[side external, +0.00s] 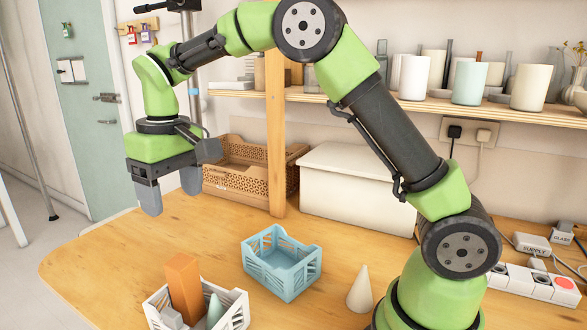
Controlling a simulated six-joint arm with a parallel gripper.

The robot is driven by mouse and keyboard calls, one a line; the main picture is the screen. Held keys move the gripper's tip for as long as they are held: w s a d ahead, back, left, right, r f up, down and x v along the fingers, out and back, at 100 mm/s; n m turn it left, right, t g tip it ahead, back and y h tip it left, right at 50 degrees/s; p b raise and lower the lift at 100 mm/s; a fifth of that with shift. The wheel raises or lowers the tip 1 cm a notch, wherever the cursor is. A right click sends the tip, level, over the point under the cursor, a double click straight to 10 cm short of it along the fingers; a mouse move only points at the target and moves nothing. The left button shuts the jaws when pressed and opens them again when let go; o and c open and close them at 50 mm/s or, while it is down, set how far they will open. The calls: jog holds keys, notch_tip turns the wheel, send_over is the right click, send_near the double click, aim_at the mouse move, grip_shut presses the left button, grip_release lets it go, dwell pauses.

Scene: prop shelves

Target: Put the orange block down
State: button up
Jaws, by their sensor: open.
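The orange block (184,288) stands nearly upright in the white crate (237,312) at the front left of the table, with its top above the rim. Its lower part is hidden by the crate and the things around it. My gripper (170,196) is open and empty, high above the table, above and slightly left of the block. It is well apart from the block.
The white crate also holds a grey-green cone (215,310) and a light grey piece (170,318). An empty blue crate (282,289) stands to the right, then a cream cone (360,289). A brown basket (232,170) and white box (350,205) stand behind.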

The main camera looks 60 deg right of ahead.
jog(key=s+d+r+m+t+y, duration=0.1)
jog(key=s+r+m+t, duration=0.1)
jog(key=s, duration=0.9)
jog(key=s+d+r+m+t, duration=0.2)
jog(key=s+r+t, duration=0.2)
jog(key=s, duration=0.7)
jog(key=shift+s+r+t+y, duration=0.15)
jog(key=shift+r+t+y, duration=0.15)
jog(key=shift+t+y, duration=0.1)
